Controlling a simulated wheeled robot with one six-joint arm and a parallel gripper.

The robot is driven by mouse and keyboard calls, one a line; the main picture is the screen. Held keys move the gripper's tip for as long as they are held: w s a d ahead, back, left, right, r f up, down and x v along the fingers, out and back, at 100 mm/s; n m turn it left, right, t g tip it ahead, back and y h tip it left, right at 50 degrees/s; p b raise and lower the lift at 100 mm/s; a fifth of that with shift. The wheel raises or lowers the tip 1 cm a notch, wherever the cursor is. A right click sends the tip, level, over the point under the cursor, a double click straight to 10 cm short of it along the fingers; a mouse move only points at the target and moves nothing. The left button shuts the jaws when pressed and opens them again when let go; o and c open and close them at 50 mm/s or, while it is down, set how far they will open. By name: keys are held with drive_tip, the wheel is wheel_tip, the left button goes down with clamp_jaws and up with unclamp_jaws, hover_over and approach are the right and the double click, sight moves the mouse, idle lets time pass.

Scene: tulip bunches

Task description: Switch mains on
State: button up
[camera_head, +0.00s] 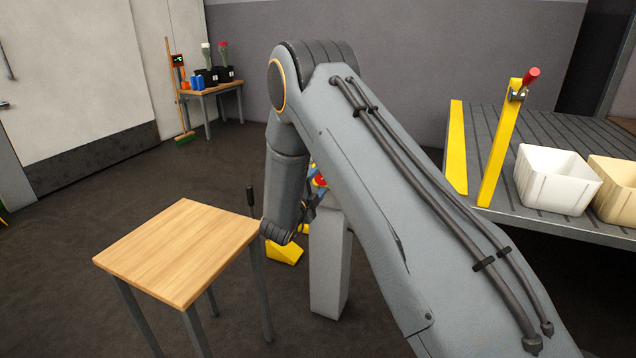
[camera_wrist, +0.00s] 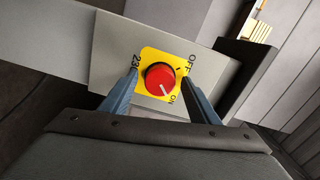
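The red mains knob (camera_wrist: 159,78) sits on a yellow plate (camera_wrist: 150,56) lettered OFF, ON and 230 in the wrist view. The white line on the knob points towards the ON lettering. My gripper (camera_wrist: 162,82) is open, with one finger on each side of the knob and a visible gap to both. I cannot tell how deep the fingertips reach. In the head view the knob (camera_head: 320,180) shows partly behind my arm, on top of a grey post (camera_head: 329,265).
A small wooden table (camera_head: 180,250) stands at the front left. A grey slatted bench (camera_head: 560,150) with a white bin (camera_head: 555,182) and a yellow upright with a red end (camera_head: 500,140) is at right.

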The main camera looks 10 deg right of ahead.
drive_tip(key=shift+d, duration=0.1)
drive_tip(key=v, duration=0.7)
drive_tip(key=shift+s+a, duration=0.25)
